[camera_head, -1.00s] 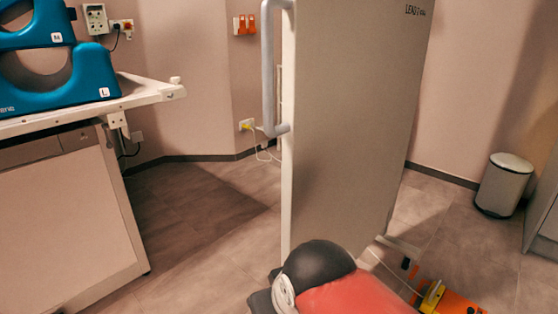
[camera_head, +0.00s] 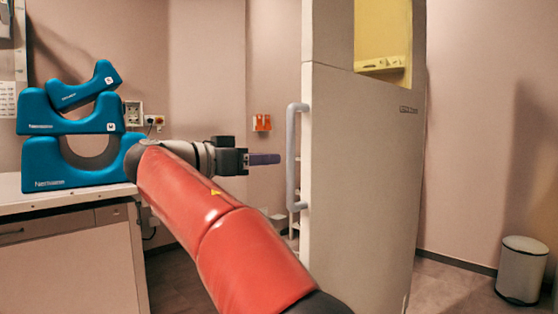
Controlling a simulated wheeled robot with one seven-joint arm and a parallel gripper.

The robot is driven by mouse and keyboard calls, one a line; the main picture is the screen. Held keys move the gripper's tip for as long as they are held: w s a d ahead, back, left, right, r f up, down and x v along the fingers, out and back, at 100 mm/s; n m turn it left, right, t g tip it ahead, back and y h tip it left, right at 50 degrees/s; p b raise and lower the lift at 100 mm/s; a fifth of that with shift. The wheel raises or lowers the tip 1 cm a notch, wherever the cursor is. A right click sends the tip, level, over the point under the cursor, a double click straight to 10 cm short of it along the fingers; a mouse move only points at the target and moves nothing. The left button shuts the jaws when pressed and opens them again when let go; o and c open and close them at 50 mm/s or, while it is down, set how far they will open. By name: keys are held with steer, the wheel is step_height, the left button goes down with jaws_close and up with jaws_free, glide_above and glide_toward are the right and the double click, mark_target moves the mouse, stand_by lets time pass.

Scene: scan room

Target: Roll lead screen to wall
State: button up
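The lead screen (camera_head: 355,190) stands upright right of centre, a tall pale panel with a yellowish window (camera_head: 383,45) at its top. A grey vertical bar handle (camera_head: 291,160) is fixed to its left edge. My red arm reaches up and leftward from the bottom. My gripper (camera_head: 268,159) points right toward the handle, with its fingertips just left of it in the picture. I cannot tell whether they touch it. The fingers show side-on, so their opening is hidden. The screen's base is out of view.
A table (camera_head: 60,205) with blue padded supports (camera_head: 75,170) stands at the left. A white bin (camera_head: 522,270) stands on the floor at the right by the wall (camera_head: 490,130). Orange wall fittings (camera_head: 261,122) show behind the gripper. Some floor is clear between screen and bin.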

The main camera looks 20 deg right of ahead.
steer(key=w+d+m, duration=0.1)
steer(key=d, duration=0.6)
steer(key=shift+d+r+g+h, duration=0.25)
steer(key=shift+r+g+h, duration=0.05)
steer(key=shift+r, duration=0.1)
steer(key=shift+w, duration=0.1)
jaws_close()
